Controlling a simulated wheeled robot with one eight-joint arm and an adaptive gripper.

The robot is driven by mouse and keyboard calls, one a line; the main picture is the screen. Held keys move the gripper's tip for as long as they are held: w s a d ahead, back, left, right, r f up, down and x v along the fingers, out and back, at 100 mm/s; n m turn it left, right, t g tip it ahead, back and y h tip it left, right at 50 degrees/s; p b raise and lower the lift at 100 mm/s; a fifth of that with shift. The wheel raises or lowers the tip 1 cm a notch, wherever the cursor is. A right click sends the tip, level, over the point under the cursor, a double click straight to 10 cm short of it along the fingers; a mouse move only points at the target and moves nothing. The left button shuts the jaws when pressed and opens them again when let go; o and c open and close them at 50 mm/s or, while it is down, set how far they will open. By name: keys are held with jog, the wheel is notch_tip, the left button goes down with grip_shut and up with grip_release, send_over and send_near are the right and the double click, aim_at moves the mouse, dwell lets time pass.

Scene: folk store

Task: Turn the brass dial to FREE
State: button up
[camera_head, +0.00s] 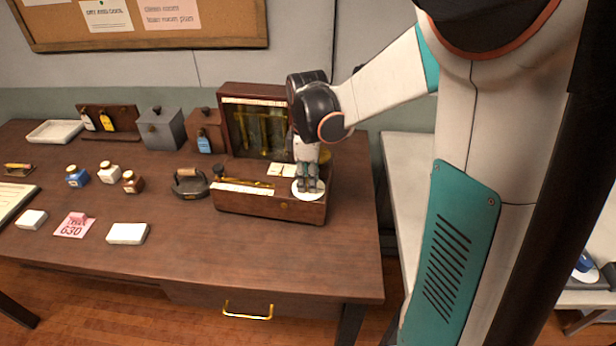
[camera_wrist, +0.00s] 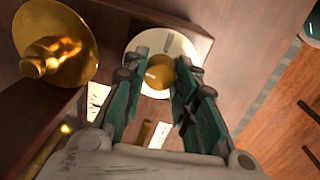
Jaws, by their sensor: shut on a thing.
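The brass dial (camera_wrist: 158,74) is a small round knob at the middle of a cream disc (camera_wrist: 146,40). In the wrist view the two teal fingers of my gripper (camera_wrist: 160,76) stand on either side of the knob, shut on it. A dark mark shows on the disc above the knob; I cannot read any lettering. In the head view the disc (camera_head: 309,197) lies on the right end of a wooden box (camera_head: 255,205), and my gripper (camera_head: 308,187) comes down on it from above, hiding the knob.
A larger brass knob (camera_wrist: 62,48) is left of the disc in the wrist view. The box's raised lid (camera_head: 228,88) stands behind. A black iron-like tool (camera_head: 190,183) sits left of the box. Small bottles and blocks lie further left; the table's front right is clear.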

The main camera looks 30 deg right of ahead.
jog(key=m+p, duration=0.1)
jog(key=m, duration=0.7)
jog(key=shift+w+p, duration=0.1)
jog(key=shift+p, duration=0.25)
jog(key=m, duration=0.4)
jog(key=shift+m, duration=0.3)
jog(key=shift+m+g+p, duration=0.3)
jog(key=shift+m+p, duration=0.15)
jog(key=shift+m, duration=1.35)
jog(key=o, duration=1)
jog(key=shift+o, duration=0.2)
